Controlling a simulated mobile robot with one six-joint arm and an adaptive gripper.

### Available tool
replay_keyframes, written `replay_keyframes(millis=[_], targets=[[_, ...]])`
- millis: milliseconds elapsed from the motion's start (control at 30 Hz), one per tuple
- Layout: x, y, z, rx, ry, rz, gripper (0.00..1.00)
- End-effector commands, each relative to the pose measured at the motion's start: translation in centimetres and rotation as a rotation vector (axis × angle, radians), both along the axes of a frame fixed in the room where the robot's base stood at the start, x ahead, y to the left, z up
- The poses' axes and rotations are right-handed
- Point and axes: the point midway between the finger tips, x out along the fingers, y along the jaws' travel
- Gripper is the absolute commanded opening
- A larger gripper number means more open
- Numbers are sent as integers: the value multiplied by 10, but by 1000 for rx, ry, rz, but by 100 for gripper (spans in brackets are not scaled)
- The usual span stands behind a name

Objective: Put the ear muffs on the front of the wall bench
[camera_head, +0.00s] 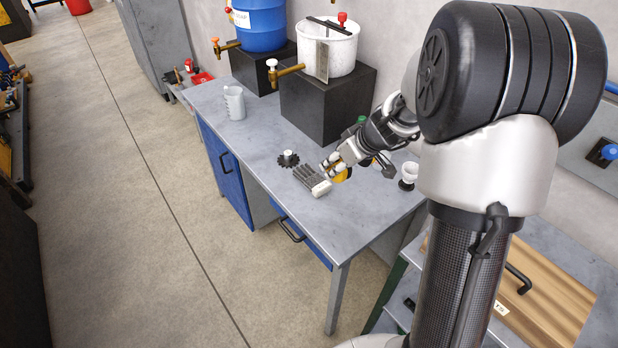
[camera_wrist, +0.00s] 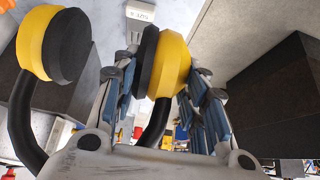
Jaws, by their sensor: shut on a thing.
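The ear muffs (camera_head: 343,175), with yellow and black cups, are held at the wall bench (camera_head: 365,220), which has a grey top and blue fronts. My gripper (camera_head: 332,167) is over the bench top, behind the grey glove. In the wrist view the fingers of my gripper (camera_wrist: 160,90) are shut on one cup of the ear muffs (camera_wrist: 177,62). The other cup hangs out to the left, with the black band curving below it. I cannot tell whether the ear muffs touch the bench top.
A grey glove (camera_head: 308,178) and a black gear-like part (camera_head: 288,160) lie near the bench front. A clear jug (camera_head: 234,103) stands at left. A small white-topped item (camera_head: 409,173) stands at right. Dark blocks (camera_head: 318,105) hold a blue barrel (camera_head: 260,25) and a white bucket (camera_head: 331,52). The bench's front right corner is clear.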

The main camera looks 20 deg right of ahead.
Motion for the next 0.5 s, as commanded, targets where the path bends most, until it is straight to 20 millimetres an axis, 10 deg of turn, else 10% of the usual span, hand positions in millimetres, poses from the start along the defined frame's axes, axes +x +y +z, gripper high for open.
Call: replay_keyframes(millis=[500], targets=[[-1,1,-134,2,4,-3,10]])
